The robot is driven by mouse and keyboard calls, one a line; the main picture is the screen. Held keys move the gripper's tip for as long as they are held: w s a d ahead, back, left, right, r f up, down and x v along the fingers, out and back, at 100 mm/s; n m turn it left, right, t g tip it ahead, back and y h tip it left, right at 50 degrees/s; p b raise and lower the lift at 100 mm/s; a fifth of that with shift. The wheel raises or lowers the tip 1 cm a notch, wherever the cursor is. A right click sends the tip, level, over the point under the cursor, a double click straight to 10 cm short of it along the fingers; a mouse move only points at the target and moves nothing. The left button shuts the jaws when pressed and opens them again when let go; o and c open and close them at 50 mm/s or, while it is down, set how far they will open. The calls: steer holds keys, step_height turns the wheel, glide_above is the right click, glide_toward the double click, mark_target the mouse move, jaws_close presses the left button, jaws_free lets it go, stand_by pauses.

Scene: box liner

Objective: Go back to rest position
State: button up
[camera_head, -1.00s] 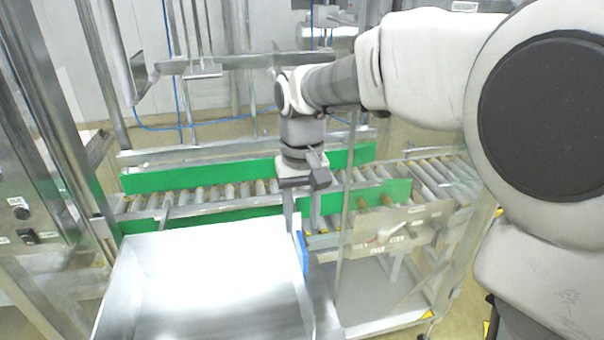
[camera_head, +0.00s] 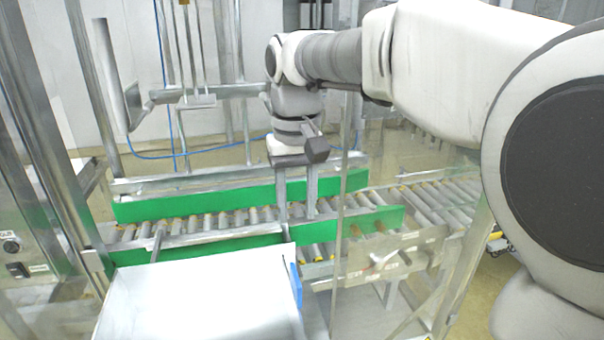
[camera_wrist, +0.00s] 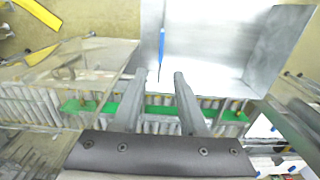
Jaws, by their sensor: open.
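My gripper (camera_head: 297,212) hangs pointing down over the roller conveyor in the head view, just behind the white-grey metal tray (camera_head: 200,300). In the wrist view its two fingers (camera_wrist: 160,76) are apart with nothing between them. A blue strip (camera_wrist: 162,48) lies beyond the fingertips, at the edge of the metal tray (camera_wrist: 215,45). The strip also shows at the tray's right edge in the head view (camera_head: 296,284).
The roller conveyor (camera_head: 195,226) with green side rails (camera_head: 240,199) runs across below my gripper. A clear panel and metal bracket (camera_head: 385,256) stand to the right. A steel cabinet with knobs (camera_head: 22,225) is at the left. Metal posts rise behind.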

steer(key=s+d+f+m+t, duration=0.1)
steer(key=s+d+f+t, duration=0.1)
steer(key=s+d, duration=0.6)
steer(key=s+d+f+m+t, duration=0.2)
steer(key=s+d+f+t, duration=0.1)
steer(key=s+d, duration=0.5)
steer(key=shift+s+d+f, duration=0.2)
steer(key=shift+s, duration=0.05)
steer(key=shift+a, duration=0.1)
stand_by(0.4)
